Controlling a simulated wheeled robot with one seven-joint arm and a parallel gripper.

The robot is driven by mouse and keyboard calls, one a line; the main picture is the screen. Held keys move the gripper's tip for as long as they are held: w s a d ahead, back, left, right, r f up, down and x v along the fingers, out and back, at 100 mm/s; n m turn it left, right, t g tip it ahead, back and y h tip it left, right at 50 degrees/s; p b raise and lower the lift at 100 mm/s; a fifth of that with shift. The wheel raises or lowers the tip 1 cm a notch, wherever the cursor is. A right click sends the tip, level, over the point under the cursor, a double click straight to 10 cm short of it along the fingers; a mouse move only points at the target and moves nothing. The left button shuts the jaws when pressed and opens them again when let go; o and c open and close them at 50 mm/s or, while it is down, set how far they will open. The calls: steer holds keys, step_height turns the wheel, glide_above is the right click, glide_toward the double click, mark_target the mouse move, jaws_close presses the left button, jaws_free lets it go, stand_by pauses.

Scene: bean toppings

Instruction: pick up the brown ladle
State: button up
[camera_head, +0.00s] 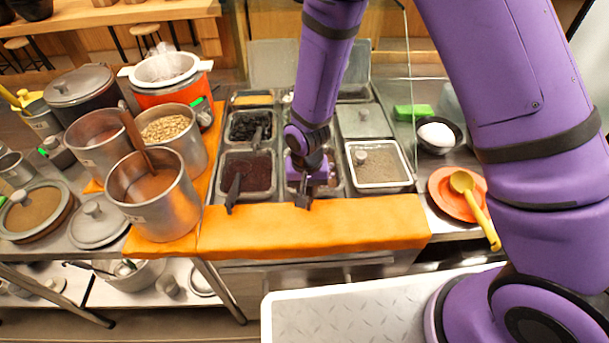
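A brown handle (137,140), apparently of the brown ladle, leans up out of the front steel pot (168,212) on the left. Its lower end is hidden in the pot. My purple gripper (304,190) points down over the middle front topping compartment, well to the right of that pot. A dark piece shows at its lower end. I cannot tell whether this is its fingers or a utensil handle, nor whether the gripper is open or shut. A dark-handled utensil (234,190) rests in the compartment of dark red topping (262,173), left of my gripper.
Several steel pots and lids crowd the left counter, with an orange-and-white cooker (168,75) behind. A lidded compartment (378,165) is right of my gripper. An orange plate (455,197) holds a yellow spoon (470,200).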

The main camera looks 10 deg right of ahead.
jaws_close()
steer(key=shift+r, duration=0.1)
steer(key=shift+r, duration=4.9)
steer(key=shift+d+r+n+g, duration=0.65)
steer(key=shift+d+n+g, duration=0.75)
steer(key=shift+d, duration=1.15)
steer(key=shift+h, duration=0.3)
steer(key=x, duration=0.4)
steer(key=w+x, duration=0.1)
steer(key=x, duration=0.2)
steer(key=shift+w+a+f, duration=0.1)
steer(key=shift+a+f, duration=0.05)
steer(key=shift+a, duration=0.1)
steer(key=shift+s+d+f+t, duration=0.1)
steer(key=shift+s+f+t, duration=0.25)
steer(key=shift+f, duration=0.25)
steer(key=shift+s+f+t, duration=0.2)
steer(key=shift+f+t, duration=0.25)
steer(key=shift+f, duration=0.15)
